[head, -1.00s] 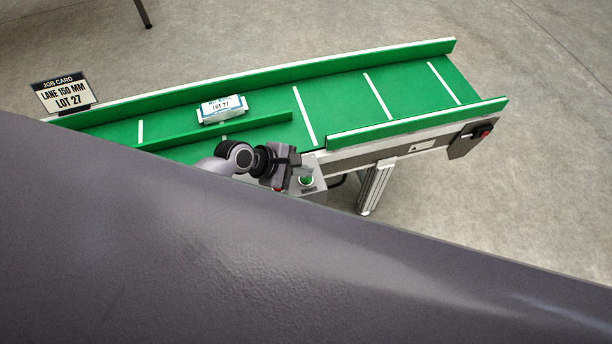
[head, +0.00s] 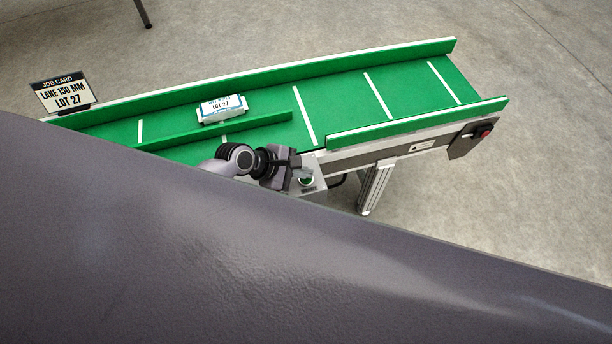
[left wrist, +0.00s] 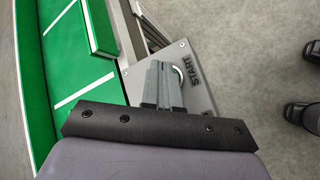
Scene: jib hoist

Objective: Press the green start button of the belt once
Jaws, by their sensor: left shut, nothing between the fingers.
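The green start button (head: 306,181) sits on a small grey control box (head: 318,186) at the near side of the belt. In the left wrist view the box plate (left wrist: 203,98) carries the word START. A pale ring (left wrist: 178,73) shows beside my fingers there, and the fingers hide most of the button. My left gripper (head: 295,161) is shut and empty, just beside and over the button in the head view. Its fingertips (left wrist: 163,67) overlap the ring in the left wrist view. I cannot tell whether they touch the button. My right gripper is not in view.
The green belt (head: 340,98) has side rails and a guide (head: 225,128). A white LOT 27 box (head: 222,108) rests on it. A job card (head: 62,94) stands at its left end. My own arm covers the foreground.

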